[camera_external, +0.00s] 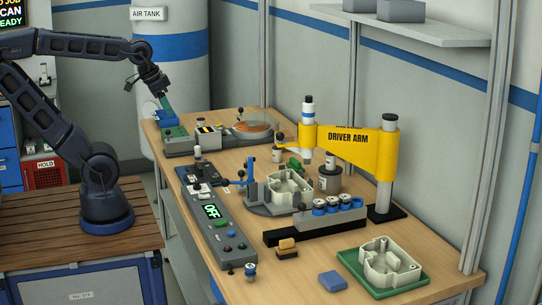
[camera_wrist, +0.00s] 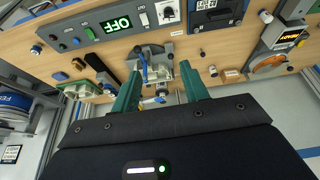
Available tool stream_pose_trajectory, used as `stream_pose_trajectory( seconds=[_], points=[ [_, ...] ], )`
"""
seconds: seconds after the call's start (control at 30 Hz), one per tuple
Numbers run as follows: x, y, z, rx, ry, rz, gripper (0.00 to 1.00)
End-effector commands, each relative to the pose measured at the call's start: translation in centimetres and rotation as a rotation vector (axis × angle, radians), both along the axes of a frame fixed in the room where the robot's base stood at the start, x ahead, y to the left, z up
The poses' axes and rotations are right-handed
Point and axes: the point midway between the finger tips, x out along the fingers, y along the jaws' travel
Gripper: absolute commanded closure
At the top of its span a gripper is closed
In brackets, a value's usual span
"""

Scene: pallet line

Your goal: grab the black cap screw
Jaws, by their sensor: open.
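My gripper (camera_external: 164,103) hangs over the far left end of the bench. In the wrist view its two green fingers (camera_wrist: 160,68) are apart, with nothing held between them.
The control console (camera_external: 212,211) runs along the bench's near edge. The clamp fixture (camera_external: 288,190) holds a pale housing under the yellow driver arm (camera_external: 345,148). A green tray (camera_external: 352,262) with another housing and a blue block (camera_external: 333,281) lie at the front right.

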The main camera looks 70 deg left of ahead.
Motion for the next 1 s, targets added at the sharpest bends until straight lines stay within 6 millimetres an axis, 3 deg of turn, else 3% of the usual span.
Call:
stream_pose_trajectory(
  seconds=[0.17, 0.53, 1.0],
  points=[
    [2.8, 0.7, 0.0, -0.055, 0.035, 0.126, 0.55],
    [11.0, 3.2, -1.4, -0.197, 0.124, 0.521, 0.55],
    [21.1, 7.7, -6.8, -0.317, 0.219, 1.044, 0.55]
  ],
)
